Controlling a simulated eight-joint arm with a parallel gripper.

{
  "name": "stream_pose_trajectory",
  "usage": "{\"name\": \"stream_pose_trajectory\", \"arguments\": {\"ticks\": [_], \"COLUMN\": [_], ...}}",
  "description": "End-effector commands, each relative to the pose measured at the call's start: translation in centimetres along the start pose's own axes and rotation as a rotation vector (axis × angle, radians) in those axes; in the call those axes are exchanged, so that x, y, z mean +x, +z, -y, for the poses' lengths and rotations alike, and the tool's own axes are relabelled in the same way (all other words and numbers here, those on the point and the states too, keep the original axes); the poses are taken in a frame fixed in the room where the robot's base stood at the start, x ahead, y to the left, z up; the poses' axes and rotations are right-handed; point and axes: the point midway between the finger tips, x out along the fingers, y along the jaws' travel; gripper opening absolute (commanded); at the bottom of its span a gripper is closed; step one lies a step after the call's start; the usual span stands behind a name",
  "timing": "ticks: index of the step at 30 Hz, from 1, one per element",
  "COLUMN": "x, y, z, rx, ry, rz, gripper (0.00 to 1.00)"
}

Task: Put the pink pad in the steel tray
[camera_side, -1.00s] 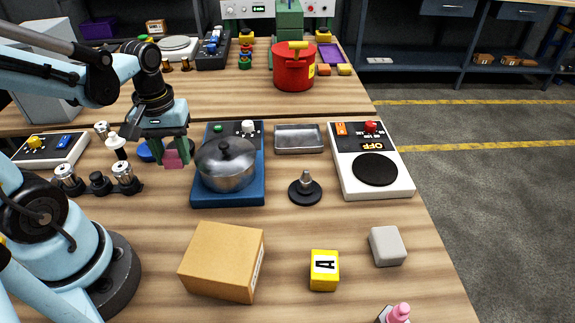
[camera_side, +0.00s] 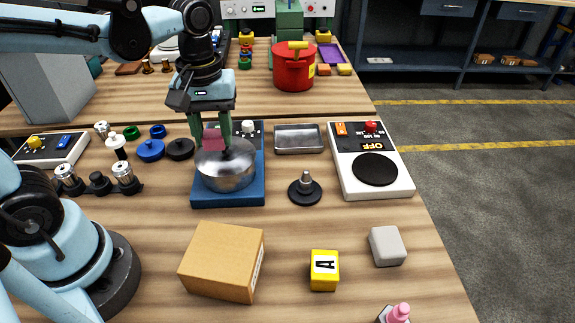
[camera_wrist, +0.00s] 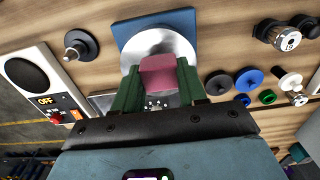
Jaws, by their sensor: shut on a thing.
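The pink pad (camera_side: 213,140) is held between the green fingers of my gripper (camera_side: 213,136). My gripper is shut on it, and the pad hangs over the metal pot (camera_side: 228,174) on the blue burner unit. In the wrist view the pink pad (camera_wrist: 158,74) sits between the fingertips in front of the pot lid (camera_wrist: 143,43). I cannot tell whether the pad touches the lid. The steel tray (camera_side: 299,151) lies empty on the table, to the right of the burner unit. In the wrist view my gripper's finger partly hides the tray.
The blue burner unit (camera_side: 200,195) stands left of the tray, and a white hotplate unit (camera_side: 382,185) stands right of it. A black disc with a metal post (camera_side: 306,190) is in front of the tray. A cardboard box (camera_side: 222,262) stands nearer.

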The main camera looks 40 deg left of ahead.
Motion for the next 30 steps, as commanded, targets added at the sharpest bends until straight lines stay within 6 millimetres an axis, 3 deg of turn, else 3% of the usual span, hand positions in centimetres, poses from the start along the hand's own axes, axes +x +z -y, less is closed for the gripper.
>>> {"name": "stream_pose_trajectory", "arguments": {"ticks": [8, 18, 24, 30], "x": [-1.0, 0.1, 1.1, 1.9], "y": [-2.9, -4.8, -5.1, -5.9], "z": [-7.2, -15.5, -18.4, -19.2], "rx": [0.003, 0.003, 0.001, -0.003], "ry": [0.000, -0.001, -0.001, -0.001], "rz": [-0.001, -0.001, -0.002, -0.002], "gripper": [0.13, 0.13, 0.13, 0.13]}}
